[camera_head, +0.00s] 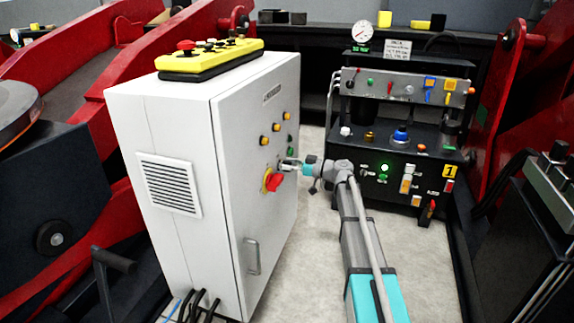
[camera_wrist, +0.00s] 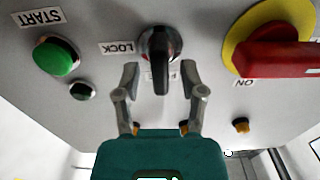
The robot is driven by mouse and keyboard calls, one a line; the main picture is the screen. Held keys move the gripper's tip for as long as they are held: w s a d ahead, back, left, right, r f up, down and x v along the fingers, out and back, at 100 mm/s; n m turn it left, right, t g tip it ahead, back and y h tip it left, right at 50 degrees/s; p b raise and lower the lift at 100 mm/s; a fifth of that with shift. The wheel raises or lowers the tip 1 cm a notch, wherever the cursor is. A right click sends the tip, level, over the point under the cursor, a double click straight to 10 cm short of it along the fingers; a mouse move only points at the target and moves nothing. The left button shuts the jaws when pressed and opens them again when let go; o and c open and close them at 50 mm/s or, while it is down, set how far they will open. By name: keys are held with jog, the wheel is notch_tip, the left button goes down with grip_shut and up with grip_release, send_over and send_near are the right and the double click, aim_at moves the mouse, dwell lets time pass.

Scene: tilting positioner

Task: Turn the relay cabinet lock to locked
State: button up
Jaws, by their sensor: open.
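The relay cabinet (camera_head: 255,190) is a pale grey box standing left of my arm. In the wrist view its lock is a round dark switch (camera_wrist: 159,42) with a black lever pointing down in the picture. A LOCK label (camera_wrist: 117,47), upside down, sits left of it. Another label below the lock is mostly hidden by the lever. My gripper (camera_wrist: 160,76) is open, with one finger on each side of the lever and visible gaps on both sides. In the head view my gripper (camera_head: 290,164) is at the cabinet front and the lock itself is hard to make out.
A red rotary switch on a yellow plate (camera_wrist: 270,45) is right of the lock in the wrist view. A green START button (camera_wrist: 56,56) is on the left. A yellow control pendant (camera_head: 212,60) lies on the cabinet top. A black gauge bench (camera_head: 400,130) stands behind.

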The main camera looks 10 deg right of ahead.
jog(key=shift+w+a, duration=0.15)
jog(key=shift+a, duration=0.1)
grip_shut()
